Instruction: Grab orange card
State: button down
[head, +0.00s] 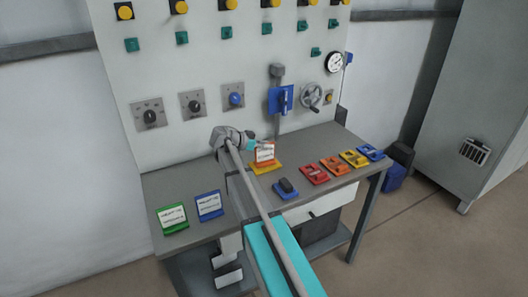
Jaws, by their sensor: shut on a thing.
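The orange card (265,153) has a white label and stands near the middle of the workbench, at a yellow-orange base (266,169). I cannot tell whether the card still touches this base. My gripper (254,145) reaches the card's upper left side from the left and is shut on it. The fingertips are small in the head view and partly hidden by the gripper body.
A green card (173,218) and a blue card (209,206) lie on the workbench (325,205) at left. A blue block (286,188) and several coloured pieces (335,166) are at right. The panel (200,70) with knobs, a blue lever (281,98) and a handwheel (311,95) rises behind.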

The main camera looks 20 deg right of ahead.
jog(key=shift+r, duration=0.25)
jog(key=shift+r+p, duration=0.7)
jog(key=shift+p, duration=0.25)
jog(key=s+r+p, duration=1.1)
jog(key=s, duration=0.3)
jog(key=shift+d, duration=0.35)
